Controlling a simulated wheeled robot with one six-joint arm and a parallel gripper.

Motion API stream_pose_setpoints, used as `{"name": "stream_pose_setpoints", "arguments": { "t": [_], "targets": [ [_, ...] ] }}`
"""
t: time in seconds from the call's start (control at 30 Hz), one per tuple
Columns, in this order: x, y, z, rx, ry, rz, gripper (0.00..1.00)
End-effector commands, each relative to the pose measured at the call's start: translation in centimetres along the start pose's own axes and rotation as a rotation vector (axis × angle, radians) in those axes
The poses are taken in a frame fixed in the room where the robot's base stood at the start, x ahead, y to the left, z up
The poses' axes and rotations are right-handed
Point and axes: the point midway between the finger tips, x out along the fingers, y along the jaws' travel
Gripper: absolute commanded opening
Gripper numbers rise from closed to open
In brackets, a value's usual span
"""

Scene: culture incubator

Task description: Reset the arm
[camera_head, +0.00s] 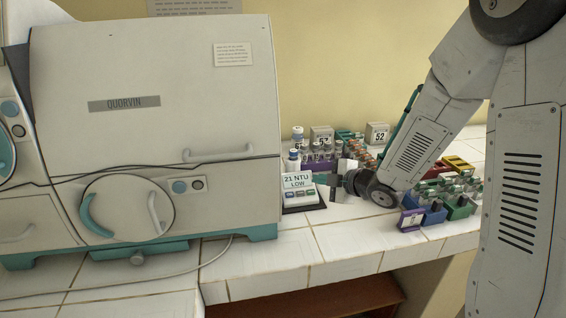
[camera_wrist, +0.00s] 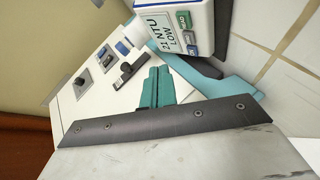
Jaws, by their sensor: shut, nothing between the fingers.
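My arm reaches in from the right in the head view. My gripper (camera_head: 322,180) is at the end of it, just right of a small meter (camera_head: 298,181) reading "21 NTU LOW". In the wrist view my gripper's teal fingers (camera_wrist: 156,86) are closed together with nothing between them. The meter (camera_wrist: 180,35) shows beyond them at the top, tilted in the picture. I cannot tell whether the fingers touch anything.
The white incubator (camera_head: 160,100) marked "QUORVIN" stands at left, its round door shut. Bottles (camera_head: 297,135), boxes marked "52" (camera_head: 376,133) and racks of vials crowd behind and beside my gripper. Coloured bins (camera_head: 434,213) stand at right. The tiled counter front (camera_head: 290,255) is clear.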

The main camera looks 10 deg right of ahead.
Motion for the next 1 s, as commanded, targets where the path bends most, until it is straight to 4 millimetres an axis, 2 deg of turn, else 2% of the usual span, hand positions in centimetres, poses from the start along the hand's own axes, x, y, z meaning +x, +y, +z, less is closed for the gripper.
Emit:
{"name": "stream_pose_setpoints", "arguments": {
  "t": [0.07,0.13,0.27,0.33,0.4,0.5,0.57,0.67,0.8,1.0],
  "targets": [
    [0.0,-0.3,0.4,0.024,-0.019,-0.016,0.0],
    [-0.1,-1.1,1.6,0.068,-0.078,-0.052,0.0],
    [-1.6,-4.0,5.6,0.235,-0.312,-0.156,0.0],
    [-3.7,-4.8,7.3,0.347,-0.473,-0.195,0.0],
    [-6.5,-5.2,8.1,0.463,-0.629,-0.218,0.0],
    [-10.9,-5.5,7.8,0.635,-0.834,-0.238,0.0],
    [-13.9,-5.7,6.9,0.742,-0.948,-0.241,0.0],
    [-18.8,-6.2,4.1,0.929,-1.11,-0.249,0.0],
    [-24.7,-7.2,-1.3,1.162,-1.264,-0.276,0.0],
    [-31.2,-8.4,-9.3,1.396,-1.337,-0.334,0.0]
  ]
}}
